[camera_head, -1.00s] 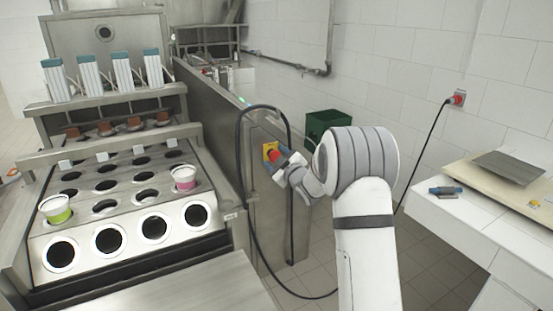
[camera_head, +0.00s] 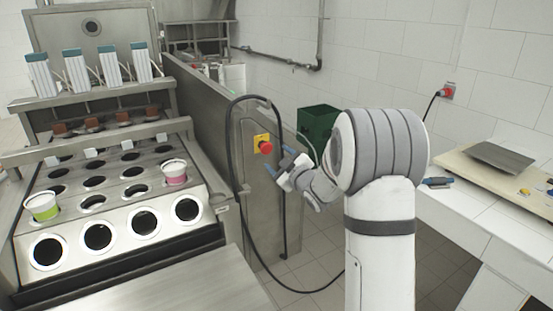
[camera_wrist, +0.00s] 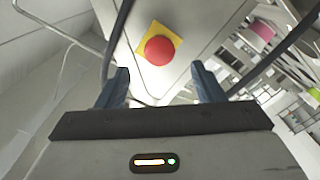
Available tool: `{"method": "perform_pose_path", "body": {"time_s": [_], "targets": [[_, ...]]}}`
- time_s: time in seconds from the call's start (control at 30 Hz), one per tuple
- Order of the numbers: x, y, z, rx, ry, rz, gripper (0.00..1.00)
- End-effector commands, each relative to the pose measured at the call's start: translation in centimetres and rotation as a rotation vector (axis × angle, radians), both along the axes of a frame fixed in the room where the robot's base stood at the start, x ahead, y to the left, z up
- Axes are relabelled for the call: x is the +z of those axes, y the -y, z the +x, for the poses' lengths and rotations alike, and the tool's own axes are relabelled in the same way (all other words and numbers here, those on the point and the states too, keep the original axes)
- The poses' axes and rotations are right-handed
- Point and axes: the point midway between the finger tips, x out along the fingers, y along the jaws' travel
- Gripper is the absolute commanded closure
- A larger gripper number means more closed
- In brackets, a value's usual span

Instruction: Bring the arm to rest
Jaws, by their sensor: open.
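My gripper (camera_head: 280,168) is in front of the metal side panel of the cup filler, with my white arm behind it. In the wrist view my gripper (camera_wrist: 160,88) has its two blue fingers spread wide apart, with nothing between them. A red emergency button (camera_head: 265,147) on a yellow plate (camera_head: 258,139) sits on the panel, just left of the fingers. In the wrist view the red button (camera_wrist: 159,50) is ahead of and between the fingertips, apart from them.
The cup filler (camera_head: 120,240) stands left, with a green cup (camera_head: 42,206) and a pink cup (camera_head: 175,171) in its holes. A black cable (camera_head: 240,190) loops beside the gripper. A green bin (camera_head: 318,125) stands behind. A white table (camera_head: 470,215) is at right.

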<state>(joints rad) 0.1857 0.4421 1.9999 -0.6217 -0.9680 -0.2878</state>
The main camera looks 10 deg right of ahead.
Motion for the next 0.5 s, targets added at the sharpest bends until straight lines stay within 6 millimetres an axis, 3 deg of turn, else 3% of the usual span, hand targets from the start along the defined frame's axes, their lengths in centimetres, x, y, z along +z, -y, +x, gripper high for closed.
{"method": "perform_pose_path", "body": {"time_s": [0.33,0.5], "targets": [[0.2,0.0,-0.1,-0.006,-0.006,0.000,0.38],[1.4,0.8,-2.8,-0.139,-0.169,0.017,0.38]]}}
